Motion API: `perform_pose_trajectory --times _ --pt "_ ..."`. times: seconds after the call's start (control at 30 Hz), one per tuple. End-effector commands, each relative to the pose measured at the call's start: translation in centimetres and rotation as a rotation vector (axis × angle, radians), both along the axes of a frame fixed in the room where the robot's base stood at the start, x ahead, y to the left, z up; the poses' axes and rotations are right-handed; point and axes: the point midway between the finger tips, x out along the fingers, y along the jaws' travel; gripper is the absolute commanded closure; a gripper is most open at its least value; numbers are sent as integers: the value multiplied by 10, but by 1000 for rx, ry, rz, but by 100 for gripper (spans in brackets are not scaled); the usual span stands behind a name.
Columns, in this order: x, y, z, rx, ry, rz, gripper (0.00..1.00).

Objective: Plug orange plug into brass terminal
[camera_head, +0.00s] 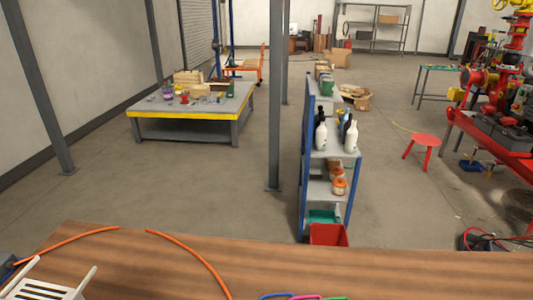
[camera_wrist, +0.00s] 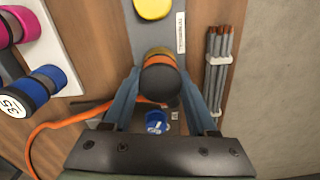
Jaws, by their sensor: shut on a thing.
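In the wrist view my gripper (camera_wrist: 160,80) is shut on the orange plug (camera_wrist: 159,53), a round dark body with orange bands between the two blue-grey fingers. An orange cable (camera_wrist: 62,123) runs on the left side of the wrist view. An orange cable also lies along the wooden surface in the head view (camera_head: 185,250). I cannot pick out a brass terminal in either view. My gripper does not show in the head view.
In the wrist view, a white plate (camera_wrist: 62,48) with pink and blue plugs is at left. A yellow round part (camera_wrist: 153,8) is at top, a clipped cable bundle (camera_wrist: 216,70) at right and a blue round part (camera_wrist: 157,122) below the plug. A wooden top (camera_head: 330,275) spans the head view's front.

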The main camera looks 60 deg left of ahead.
Motion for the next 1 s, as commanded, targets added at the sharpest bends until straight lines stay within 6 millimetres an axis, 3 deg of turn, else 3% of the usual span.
perform_pose_trajectory --times 0.47,0.5,0.6,0.7,1.0 --pt "0 0 -6 1 -1 0 100" --pt "0 0 -6 1 -1 0 40" --pt "0 0 -6 0 0 0 22" --pt "0 0 -6 0 0 0 7" --pt "0 0 -5 0 0 0 7"
